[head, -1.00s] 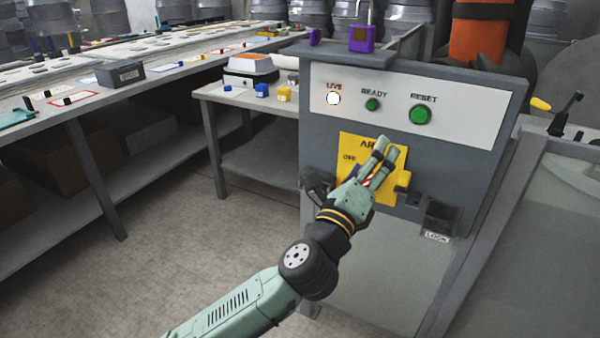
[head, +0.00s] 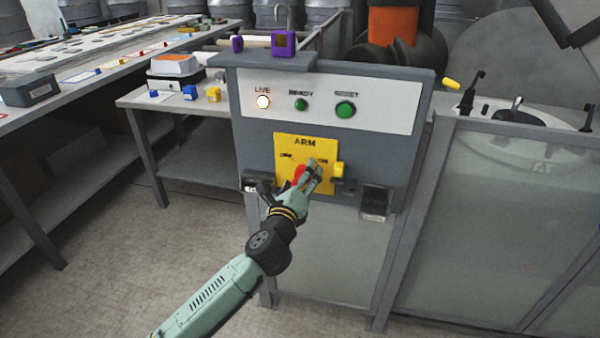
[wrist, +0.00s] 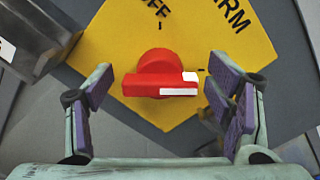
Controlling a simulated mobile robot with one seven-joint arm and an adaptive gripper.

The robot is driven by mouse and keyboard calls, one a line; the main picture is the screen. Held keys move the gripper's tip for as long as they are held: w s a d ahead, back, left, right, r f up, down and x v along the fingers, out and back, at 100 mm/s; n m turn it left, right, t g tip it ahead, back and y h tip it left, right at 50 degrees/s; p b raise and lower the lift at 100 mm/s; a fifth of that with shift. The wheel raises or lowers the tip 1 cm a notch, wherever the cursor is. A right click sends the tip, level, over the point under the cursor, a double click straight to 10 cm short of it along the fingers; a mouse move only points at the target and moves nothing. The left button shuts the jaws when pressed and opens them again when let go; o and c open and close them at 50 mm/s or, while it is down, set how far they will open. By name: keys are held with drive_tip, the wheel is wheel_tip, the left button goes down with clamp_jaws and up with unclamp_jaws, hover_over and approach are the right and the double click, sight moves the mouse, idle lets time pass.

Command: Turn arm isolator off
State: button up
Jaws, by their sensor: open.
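The arm isolator is a red rotary knob (head: 300,173) on a yellow plate (head: 284,145) marked ARM, on the front of a grey cabinet. In the wrist view the red knob (wrist: 160,77) lies with its handle level in the picture. Its white mark points right, away from the OFF label at the top. My gripper (head: 314,174) is in front of the plate and partly hides the knob. In the wrist view my gripper (wrist: 160,98) is open, with a purple-padded finger on each side of the knob. Gaps show between the pads and the knob.
Above the plate, the LIVE lamp (head: 263,102) glows white beside green READY (head: 301,104) and RESET (head: 345,109) buttons. A purple padlock (head: 284,44) sits on the cabinet top. A dark box (head: 375,200) juts out right of the plate. Open floor lies to the left.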

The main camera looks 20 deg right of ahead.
drive_tip(key=shift+w+d, duration=0.2)
drive_tip(key=shift+w, duration=0.05)
drive_tip(key=shift+c, duration=0.4)
drive_tip(key=c, duration=1.1)
